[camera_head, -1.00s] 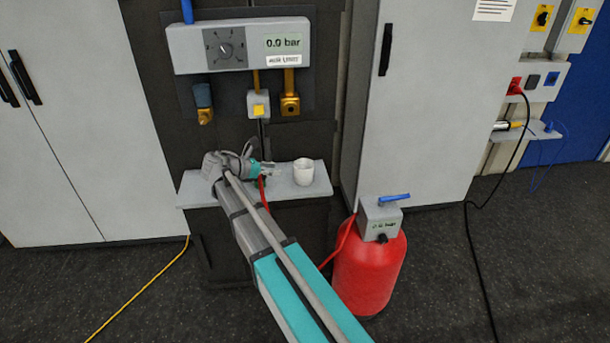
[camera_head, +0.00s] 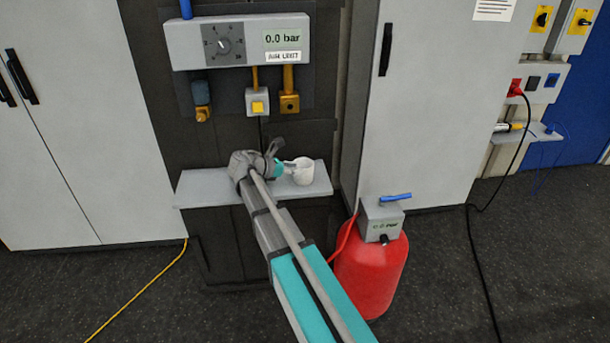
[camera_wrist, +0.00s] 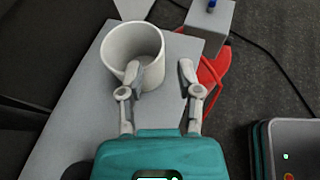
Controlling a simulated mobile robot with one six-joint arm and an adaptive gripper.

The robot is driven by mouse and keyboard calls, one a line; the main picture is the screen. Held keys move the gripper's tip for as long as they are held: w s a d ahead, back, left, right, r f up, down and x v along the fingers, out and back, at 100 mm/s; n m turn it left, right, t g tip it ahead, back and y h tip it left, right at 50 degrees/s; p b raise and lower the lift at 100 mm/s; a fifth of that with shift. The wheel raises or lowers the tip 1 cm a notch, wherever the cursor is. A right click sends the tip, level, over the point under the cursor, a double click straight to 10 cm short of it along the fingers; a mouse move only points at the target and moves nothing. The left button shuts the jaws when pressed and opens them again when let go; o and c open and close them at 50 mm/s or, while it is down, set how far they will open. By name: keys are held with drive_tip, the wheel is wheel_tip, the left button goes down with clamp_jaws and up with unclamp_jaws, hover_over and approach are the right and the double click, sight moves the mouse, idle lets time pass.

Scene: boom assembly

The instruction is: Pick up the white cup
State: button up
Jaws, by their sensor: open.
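The white cup (camera_head: 304,174) stands upright on the grey shelf (camera_head: 208,190), near its right part. In the wrist view the cup (camera_wrist: 120,43) is empty, ahead of my gripper and left of its centre line. My gripper (camera_wrist: 160,75) is open with nothing held between its fingers. Its left finger overlaps the near rim of the cup; I cannot tell whether it is over, inside or touching it. The right finger is beside the cup on the right, with a gap. In the head view my gripper (camera_head: 287,169) is close against the cup's left side, its fingers small.
A wall panel with a gauge box (camera_head: 239,42) and brass fittings (camera_head: 289,103) is above the shelf. A red tank (camera_head: 372,273) stands on the floor at the shelf's right. Grey cabinets (camera_head: 410,110) flank it. The shelf's left part is clear.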

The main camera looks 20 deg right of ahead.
sight(306, 165)
drive_tip(key=shift+b+x, duration=0.85)
drive_tip(key=shift+x, duration=1.75)
drive_tip(key=shift+r, duration=0.15)
clamp_jaws()
